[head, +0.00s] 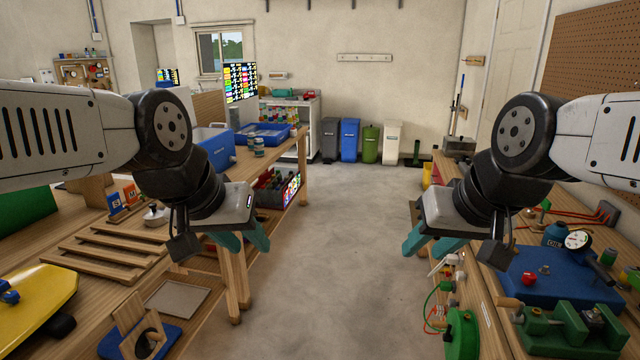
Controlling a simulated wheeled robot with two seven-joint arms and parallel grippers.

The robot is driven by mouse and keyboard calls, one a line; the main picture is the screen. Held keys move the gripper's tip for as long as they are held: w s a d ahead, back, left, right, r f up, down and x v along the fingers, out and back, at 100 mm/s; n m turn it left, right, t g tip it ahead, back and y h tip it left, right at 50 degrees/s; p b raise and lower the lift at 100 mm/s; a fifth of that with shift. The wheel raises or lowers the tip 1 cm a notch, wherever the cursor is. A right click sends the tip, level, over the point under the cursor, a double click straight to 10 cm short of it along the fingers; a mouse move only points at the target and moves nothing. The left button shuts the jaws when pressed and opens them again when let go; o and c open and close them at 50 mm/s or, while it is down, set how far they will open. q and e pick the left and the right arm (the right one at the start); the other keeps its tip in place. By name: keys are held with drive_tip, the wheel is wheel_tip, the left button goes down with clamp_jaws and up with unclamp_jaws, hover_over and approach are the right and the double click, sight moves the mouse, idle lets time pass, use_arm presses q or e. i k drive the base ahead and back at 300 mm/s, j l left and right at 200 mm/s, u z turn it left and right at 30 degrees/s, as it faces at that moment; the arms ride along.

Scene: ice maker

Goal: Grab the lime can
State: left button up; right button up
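I cannot pick out a lime can for certain. Two small cans (257,147) stand on the far end of the left workbench beside the blue bins, too small to read. A row of bright coloured items (291,190) shows on the shelf below; I cannot tell whether they are cans. My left gripper (252,251) is open and empty, nearer to me than the cans and lower in the picture. My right gripper (424,254) is open and empty beside the right workbench.
The left workbench (300,150) holds blue bins (263,131) and wooden racks (115,252). The right workbench holds a blue case (550,280) and a green vise (570,325). Several waste bins (350,140) line the back wall. The grey floor (340,250) between the benches is clear.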

sight(251, 135)
drive_tip(key=i, duration=2.1)
drive_tip(key=i+u, duration=0.15)
drive_tip(key=i, duration=0.4)
drive_tip(key=i+l+u, duration=0.2)
drive_tip(key=i, duration=0.3)
drive_tip(key=i+l+u, duration=0.15)
drive_tip(key=i, duration=0.35)
drive_tip(key=i+l+u, duration=0.2)
drive_tip(key=i+u, duration=0.25)
drive_tip(key=i+l+u, duration=0.25)
drive_tip(key=u, duration=0.25)
drive_tip(key=i+l+u, duration=0.25)
drive_tip(key=l+u, duration=0.2)
drive_tip(key=i+l+u, duration=0.15)
drive_tip(key=l+u, duration=0.3)
drive_tip(key=l, duration=0.15)
drive_tip(key=i+l+u, duration=0.15)
drive_tip(key=l, duration=0.3)
drive_tip(key=l+u, duration=0.2)
drive_tip(key=l, duration=0.2)
